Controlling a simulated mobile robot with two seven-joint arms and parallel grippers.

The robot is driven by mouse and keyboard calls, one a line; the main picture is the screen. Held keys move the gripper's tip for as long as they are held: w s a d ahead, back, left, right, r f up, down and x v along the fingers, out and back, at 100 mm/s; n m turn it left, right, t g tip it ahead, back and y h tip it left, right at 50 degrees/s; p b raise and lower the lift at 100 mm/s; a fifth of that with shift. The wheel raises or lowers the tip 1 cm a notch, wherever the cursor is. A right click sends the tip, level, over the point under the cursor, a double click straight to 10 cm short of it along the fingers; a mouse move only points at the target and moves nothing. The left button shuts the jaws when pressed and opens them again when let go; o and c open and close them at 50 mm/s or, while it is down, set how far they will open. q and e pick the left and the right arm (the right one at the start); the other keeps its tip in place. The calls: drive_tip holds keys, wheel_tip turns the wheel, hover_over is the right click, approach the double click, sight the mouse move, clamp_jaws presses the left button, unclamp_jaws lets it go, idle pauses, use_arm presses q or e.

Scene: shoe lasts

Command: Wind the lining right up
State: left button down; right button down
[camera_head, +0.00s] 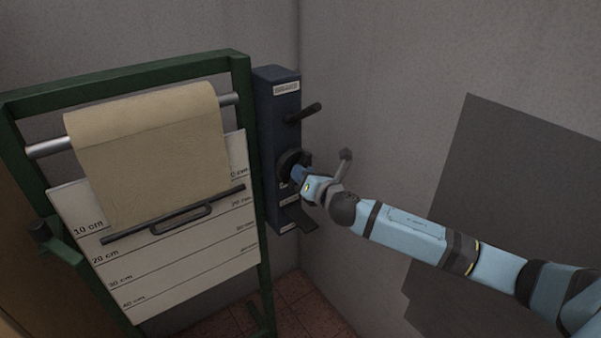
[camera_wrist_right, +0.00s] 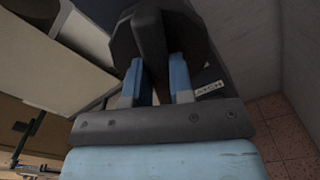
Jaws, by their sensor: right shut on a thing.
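The lining is a tan sheet (camera_head: 150,150) hanging from a metal roller (camera_head: 48,147) in a green frame. Its bottom edge carries a dark bar (camera_head: 140,231) with a loop handle, lying between the 10 cm and 20 cm marks of a white scale board (camera_head: 190,270). A dark blue box (camera_head: 277,95) on the right of the frame has a round black knob (camera_head: 289,160). My right gripper (camera_head: 299,173) is at this knob. In the right wrist view its blue fingers (camera_wrist_right: 157,82) are shut on the knob's black grip (camera_wrist_right: 150,35). My left gripper is out of view.
A black lever (camera_head: 304,113) sticks out of the box above the knob, and a dark flat piece (camera_head: 297,219) juts out below it. Grey walls stand close behind and to the right. The tiled floor (camera_head: 300,305) is bare below the box.

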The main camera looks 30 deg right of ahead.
drive_tip(key=shift+m, duration=3.5)
drive_tip(key=m, duration=0.3)
drive_tip(key=shift+m, duration=0.3)
drive_tip(key=shift+m+p, duration=0.4)
drive_tip(key=shift+m, duration=0.4)
drive_tip(key=c, duration=0.9)
unclamp_jaws()
